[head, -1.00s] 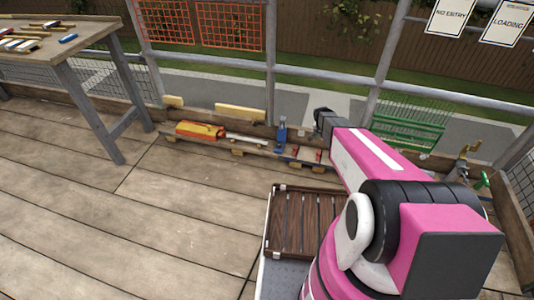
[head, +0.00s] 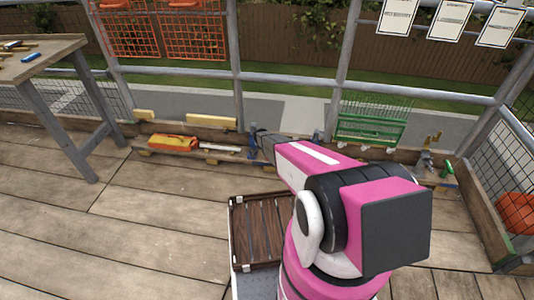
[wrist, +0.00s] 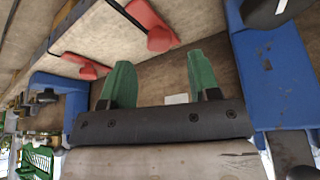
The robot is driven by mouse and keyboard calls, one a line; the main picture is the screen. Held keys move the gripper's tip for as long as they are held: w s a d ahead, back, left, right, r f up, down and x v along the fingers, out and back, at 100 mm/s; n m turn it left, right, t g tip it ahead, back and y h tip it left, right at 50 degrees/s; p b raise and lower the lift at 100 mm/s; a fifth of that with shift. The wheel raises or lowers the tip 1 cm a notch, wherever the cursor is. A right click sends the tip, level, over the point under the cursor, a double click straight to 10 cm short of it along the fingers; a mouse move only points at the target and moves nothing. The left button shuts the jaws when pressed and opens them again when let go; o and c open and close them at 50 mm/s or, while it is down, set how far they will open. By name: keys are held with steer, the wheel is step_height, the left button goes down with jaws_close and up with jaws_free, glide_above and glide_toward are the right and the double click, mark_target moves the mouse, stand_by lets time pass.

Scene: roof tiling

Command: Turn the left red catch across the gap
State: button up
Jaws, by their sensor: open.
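Two red catches on dark rods lie on a pale board in the wrist view. The larger one (wrist: 161,39) is up and right of centre; the other red catch (wrist: 87,68) is further left. The wrist view seems flipped against the head view, so the larger one appears to be the left catch. My gripper (wrist: 160,80) has its green fingers spread, with nothing between them. Both catches show beyond the fingertips, apart from them.
A large blue fitting (wrist: 268,75) is close to the right of my fingers; another blue fitting (wrist: 50,88) is on the left. An orange and yellow tool (head: 172,143) lies on the shelf to the left. A green rack (head: 370,130) stands right. A slatted brown crate (head: 262,230) is nearby.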

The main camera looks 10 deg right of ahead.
steer(key=x, duration=0.4)
steer(key=c, duration=0.9)
